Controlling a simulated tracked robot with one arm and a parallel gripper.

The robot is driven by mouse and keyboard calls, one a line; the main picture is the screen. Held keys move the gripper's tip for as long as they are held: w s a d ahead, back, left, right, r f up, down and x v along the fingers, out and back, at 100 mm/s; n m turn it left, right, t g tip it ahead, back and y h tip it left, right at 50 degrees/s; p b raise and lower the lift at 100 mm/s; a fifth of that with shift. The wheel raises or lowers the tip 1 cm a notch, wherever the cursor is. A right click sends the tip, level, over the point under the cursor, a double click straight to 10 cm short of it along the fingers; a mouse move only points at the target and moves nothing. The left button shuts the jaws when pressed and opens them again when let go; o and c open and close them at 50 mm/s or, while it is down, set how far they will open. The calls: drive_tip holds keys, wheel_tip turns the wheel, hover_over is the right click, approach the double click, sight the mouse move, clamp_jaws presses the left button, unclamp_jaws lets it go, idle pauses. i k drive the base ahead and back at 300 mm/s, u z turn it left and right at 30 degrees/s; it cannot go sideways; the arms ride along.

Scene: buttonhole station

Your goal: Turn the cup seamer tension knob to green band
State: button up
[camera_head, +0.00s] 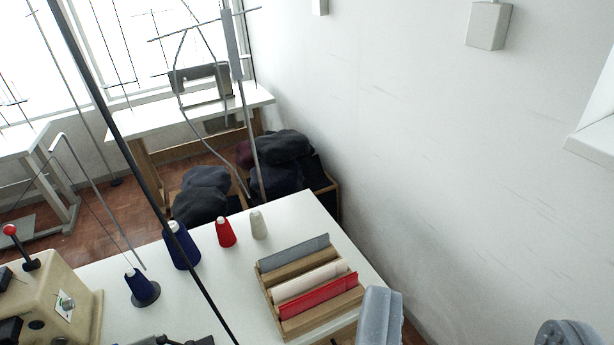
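A beige machine (70,290) stands at the left edge of the white table, cut off by the frame. It has a red-ball lever (10,231) on top and a small round plate with a greenish mark (66,304) on its front. I cannot tell whether this is the cup seamer. No knob with a green band can be made out. My gripper (473,325) shows at the bottom right as two grey fingers set wide apart. It is open, with nothing between the fingers, and well to the right of the machine.
The white table (250,290) holds blue thread cones (182,247), a red cone (225,233), a cream cone (259,225) and a wooden rack (312,285) of folded cloth. A thin dark rod (150,180) crosses the view. Dark bundles (275,165) sit behind. A wall (440,150) bounds the right.

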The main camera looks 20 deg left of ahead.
sight(68, 304)
drive_tip(key=u, duration=0.5)
drive_tip(key=i, duration=0.9)
drive_tip(key=u, duration=0.45)
